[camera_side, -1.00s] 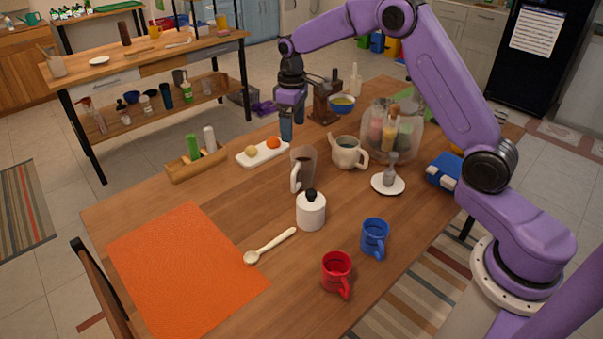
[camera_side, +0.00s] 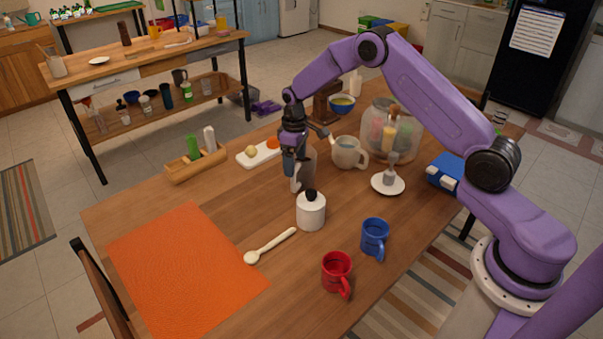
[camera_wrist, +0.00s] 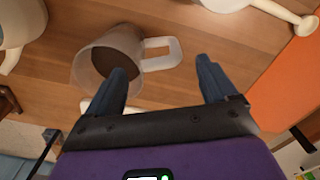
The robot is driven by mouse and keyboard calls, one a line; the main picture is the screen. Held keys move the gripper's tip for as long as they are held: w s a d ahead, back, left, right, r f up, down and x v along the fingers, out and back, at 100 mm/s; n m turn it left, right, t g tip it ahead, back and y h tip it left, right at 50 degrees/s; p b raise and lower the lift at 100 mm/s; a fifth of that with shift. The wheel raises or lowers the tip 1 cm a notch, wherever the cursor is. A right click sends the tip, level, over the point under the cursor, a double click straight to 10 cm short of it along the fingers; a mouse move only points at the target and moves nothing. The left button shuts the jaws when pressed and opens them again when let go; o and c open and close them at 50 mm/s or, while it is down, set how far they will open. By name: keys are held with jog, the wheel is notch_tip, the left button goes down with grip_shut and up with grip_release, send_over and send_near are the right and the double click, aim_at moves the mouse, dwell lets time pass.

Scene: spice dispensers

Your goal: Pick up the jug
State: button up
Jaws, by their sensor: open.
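The jug (camera_side: 309,172) is a see-through, tapered vessel with a pale handle and dark contents, standing on the wooden table. In the side view my gripper (camera_side: 295,163) is just above and in front of it and hides part of it. In the wrist view the jug (camera_wrist: 106,58) is seen from above, left of centre, its dark inside visible. Its pale squared handle (camera_wrist: 172,54) points right and appears in the gap between the fingers, beyond their tips. My gripper (camera_wrist: 162,76) is open and empty. I cannot tell whether a finger touches the jug.
A cream mug (camera_side: 346,154) stands close behind the jug, right of it. A white pot with black knob (camera_side: 311,212) stands in front. A white tray (camera_side: 254,157) lies behind left, a glass jar (camera_side: 408,140) behind right. An orange mat (camera_side: 185,270) lies at front left.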

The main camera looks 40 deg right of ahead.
aim_at(300, 174)
jog(key=shift+s+a+f, duration=0.15)
jog(key=shift+f, duration=2.55)
jog(key=shift+r, duration=0.1)
jog(key=c, duration=1.5)
